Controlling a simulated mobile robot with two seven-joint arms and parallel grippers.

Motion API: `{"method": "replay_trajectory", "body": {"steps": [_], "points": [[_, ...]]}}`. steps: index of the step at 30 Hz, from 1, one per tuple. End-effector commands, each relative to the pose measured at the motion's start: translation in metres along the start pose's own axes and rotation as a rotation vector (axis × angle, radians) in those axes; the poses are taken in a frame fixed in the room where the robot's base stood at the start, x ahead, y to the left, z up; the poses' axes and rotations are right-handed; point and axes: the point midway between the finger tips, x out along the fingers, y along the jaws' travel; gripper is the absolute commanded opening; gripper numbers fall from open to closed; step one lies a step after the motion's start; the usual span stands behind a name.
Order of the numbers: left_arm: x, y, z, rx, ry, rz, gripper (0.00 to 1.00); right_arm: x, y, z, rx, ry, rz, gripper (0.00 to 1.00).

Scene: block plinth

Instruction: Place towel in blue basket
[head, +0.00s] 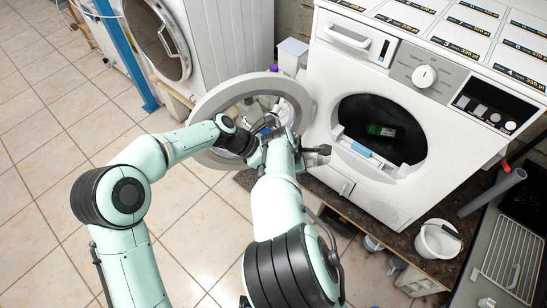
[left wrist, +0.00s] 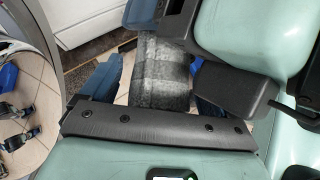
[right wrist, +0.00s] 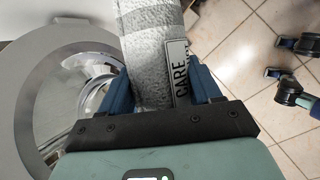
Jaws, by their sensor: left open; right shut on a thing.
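The towel is grey and white with broad stripes and a "CARE" label (right wrist: 178,72). In the right wrist view the towel (right wrist: 148,40) lies between the blue fingers of my right gripper (right wrist: 160,88), which is shut on it. In the left wrist view the towel (left wrist: 158,75) shows between the spread fingers of my left gripper (left wrist: 153,82), which is open. In the head view both wrists meet in front of the round open door, and the arms largely hide the towel there. I cannot make out the blue basket for certain in any view.
The open washer door (head: 205,108) stands close behind my wrists. The washer (head: 335,75) has a green item (head: 381,130) in its drum opening. A white bucket (head: 438,240) stands at lower right. Another machine (head: 215,40) is at upper left. The tiled floor (head: 60,140) at left is clear.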

Motion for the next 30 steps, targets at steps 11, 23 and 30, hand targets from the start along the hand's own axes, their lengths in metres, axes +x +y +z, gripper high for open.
{"method": "replay_trajectory", "body": {"steps": [11, 23, 30], "points": [[0.0, 0.0, 0.0, 0.0, 0.0, 0.0, 0.41, 0.0, 0.0, 0.0, 0.0, 0.0, 0.001, 0.28], [0.0, 0.0, 0.0, 0.0, -0.001, 0.001, 0.3, 0.0, 0.0, 0.0, 0.0, 0.0, 0.0, 0.93], [0.0, 0.0, 0.0, 0.001, -0.001, 0.0, 0.3, -0.017, 0.001, -0.001, -0.001, 0.003, 0.004, 0.93]]}}
